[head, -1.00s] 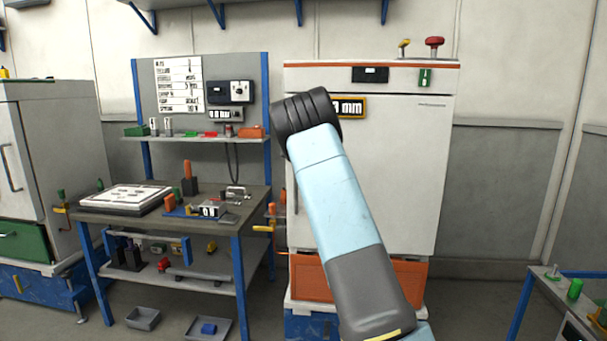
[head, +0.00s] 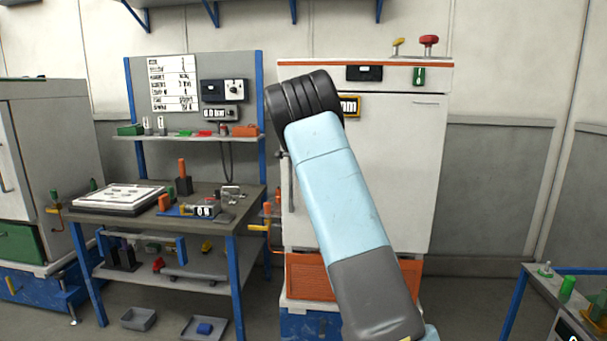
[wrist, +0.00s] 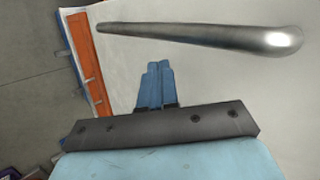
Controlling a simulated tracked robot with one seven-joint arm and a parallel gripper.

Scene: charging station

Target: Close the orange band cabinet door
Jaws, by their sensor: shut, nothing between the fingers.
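The white cabinet with the orange band (head: 390,62) along its top stands right of centre in the head view. Its white door (head: 400,180) has an upright metal handle (head: 290,190) near the left edge. Whether the door sits flush in its frame I cannot tell. My arm covers part of the door, and my gripper is hidden in the head view. In the wrist view my gripper (wrist: 155,82) is shut and empty, with its blue fingers together in front of the pale door surface (wrist: 220,75). The handle bar (wrist: 195,33) lies beyond the fingertips, apart from them.
An orange drawer front (head: 305,276) is below the door. A workbench (head: 235,205) with tools stands left of the cabinet. Grey bins (head: 140,318) lie on the floor. A blue-framed table (head: 515,305) is at the lower right. Bare wall is right of the cabinet.

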